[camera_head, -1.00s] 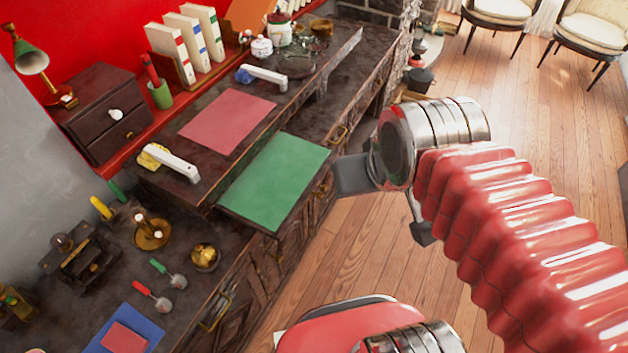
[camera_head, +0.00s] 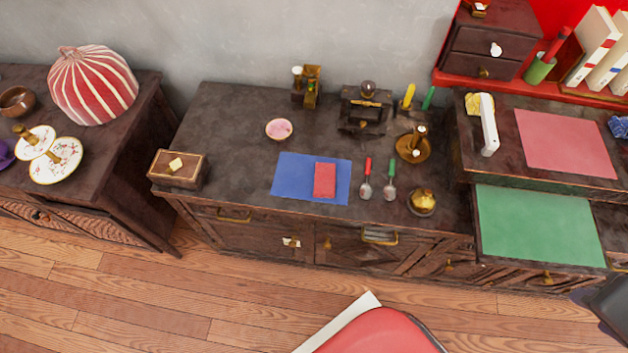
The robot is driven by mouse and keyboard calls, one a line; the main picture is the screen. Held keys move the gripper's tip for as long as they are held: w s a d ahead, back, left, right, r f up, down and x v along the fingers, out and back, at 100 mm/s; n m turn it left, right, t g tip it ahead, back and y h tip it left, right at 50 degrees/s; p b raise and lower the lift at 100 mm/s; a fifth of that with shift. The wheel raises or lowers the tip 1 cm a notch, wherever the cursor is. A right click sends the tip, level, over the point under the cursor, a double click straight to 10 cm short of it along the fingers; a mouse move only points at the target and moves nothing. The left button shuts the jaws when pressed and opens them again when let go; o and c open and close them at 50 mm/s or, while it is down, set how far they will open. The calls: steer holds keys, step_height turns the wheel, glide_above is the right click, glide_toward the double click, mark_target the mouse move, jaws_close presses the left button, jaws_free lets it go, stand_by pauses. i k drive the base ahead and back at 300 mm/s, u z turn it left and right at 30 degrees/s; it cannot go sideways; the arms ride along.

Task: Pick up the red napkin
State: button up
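A small red folded rectangle, which looks like the red napkin (camera_head: 325,180), lies flat on the right part of a blue mat (camera_head: 289,178). The mat is on the dark wooden cabinet top (camera_head: 225,130) in the middle of the view. The napkin is in full view with nothing on it. Of my gripper, only a dark piece (camera_head: 608,303) shows at the lower right edge, far to the right of the napkin and apart from it. The rest is cut off by the frame, so its opening and anything in it are hidden.
Red-handled (camera_head: 366,184) and green-handled (camera_head: 390,184) utensils lie just right of the mat. A brass pot (camera_head: 422,201), a candle holder (camera_head: 414,146) and a small wooden box (camera_head: 177,168) stand nearby. A pink sheet (camera_head: 566,143) and a green sheet (camera_head: 540,228) lie right.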

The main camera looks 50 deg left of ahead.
mark_target(324, 174)
steer(key=u, duration=1.75)
steer(key=k, duration=1.05)
steer(key=u, duration=0.3)
steer(key=i, duration=0.95)
steer(key=z, duration=0.05)
